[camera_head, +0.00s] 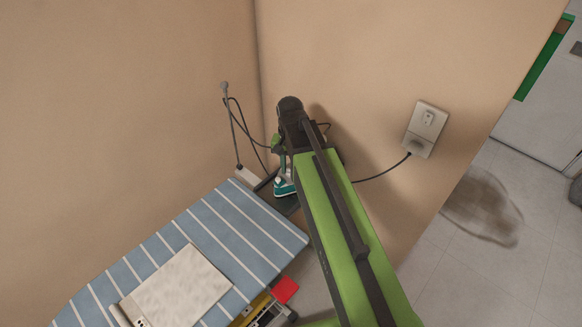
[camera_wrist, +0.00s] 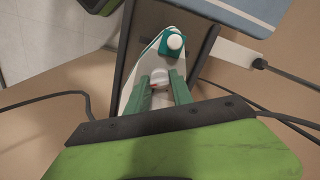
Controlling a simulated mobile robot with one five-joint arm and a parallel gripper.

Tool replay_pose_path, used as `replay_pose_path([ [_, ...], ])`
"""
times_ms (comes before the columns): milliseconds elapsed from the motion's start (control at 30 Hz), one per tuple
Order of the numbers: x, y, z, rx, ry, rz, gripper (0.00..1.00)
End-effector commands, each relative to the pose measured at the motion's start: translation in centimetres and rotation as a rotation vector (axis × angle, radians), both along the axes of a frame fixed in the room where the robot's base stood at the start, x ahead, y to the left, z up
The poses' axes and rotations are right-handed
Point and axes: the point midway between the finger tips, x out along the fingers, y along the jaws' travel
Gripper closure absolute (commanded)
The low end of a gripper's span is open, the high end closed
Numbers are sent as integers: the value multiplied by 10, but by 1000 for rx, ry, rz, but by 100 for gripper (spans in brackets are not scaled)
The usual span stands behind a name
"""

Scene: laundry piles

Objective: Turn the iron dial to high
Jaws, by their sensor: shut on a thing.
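The iron (camera_head: 284,187) is teal and white and sits on a dark rest at the end of the ironing board, partly hidden by my arm. In the wrist view the iron (camera_wrist: 140,82) points away from me, with a teal block and round white knob near its front. The dial (camera_wrist: 160,84) is a small pale disc with a red mark, between the two green fingers of my gripper (camera_wrist: 161,78). The fingers are closed on the dial's sides. The dial's scale and setting cannot be read.
A dark cord runs to a wall outlet (camera_head: 425,130) on the right. A thin upright rod (camera_head: 234,130) stands at the board's far corner. Walls are close behind the iron.

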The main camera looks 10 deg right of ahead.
Motion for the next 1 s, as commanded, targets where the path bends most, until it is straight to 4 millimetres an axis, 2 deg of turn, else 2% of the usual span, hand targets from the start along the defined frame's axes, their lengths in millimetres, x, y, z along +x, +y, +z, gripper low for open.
replay_pose_path([
  [500, 0, -2, 0, -3, 0, -22, 100],
  [533, 0, -2, 0, -3, 0, -22, 71],
  [700, 0, -1, 0, -2, 0, -21, 51],
  [1000, 0, -1, 1, -1, 0, -21, 51],
])
